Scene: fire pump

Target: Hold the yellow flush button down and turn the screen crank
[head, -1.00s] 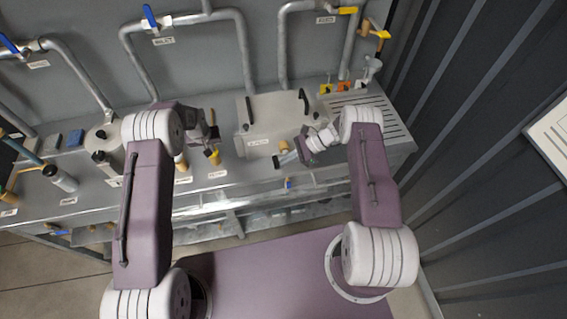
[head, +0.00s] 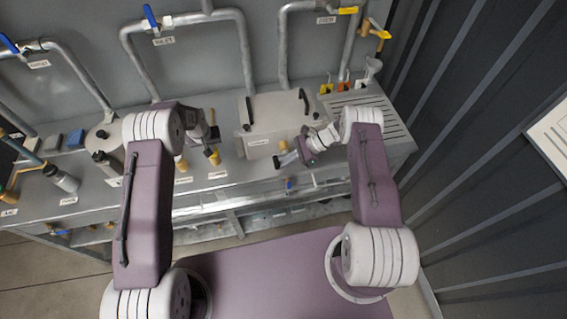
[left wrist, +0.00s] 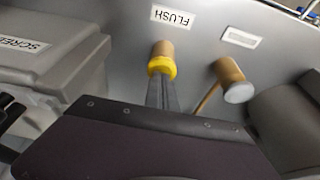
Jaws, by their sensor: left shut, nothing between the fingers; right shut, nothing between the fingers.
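The yellow flush button (left wrist: 162,66) is a yellow-ringed brass piece under the FLUSH label in the left wrist view. It shows small in the head view (head: 213,158). My left gripper (left wrist: 160,84) is shut, with nothing between its fingers, and its tips meet the button's face. How far the button is pressed cannot be told. The screen box (head: 270,125) has a labelled front; its label shows in the left wrist view. My right gripper (head: 299,156) is shut and empty at the box's front right, beside a grey, dark-ended piece (head: 286,159), perhaps the crank grip. Contact there is unclear.
A brass knob with a pale end (left wrist: 238,90) stands right of the flush button in the left wrist view. Pipes with blue-handled valves (head: 150,17) rise behind the counter. A slotted drain area (head: 375,115) lies at the right, close to the dark ribbed wall (head: 480,150).

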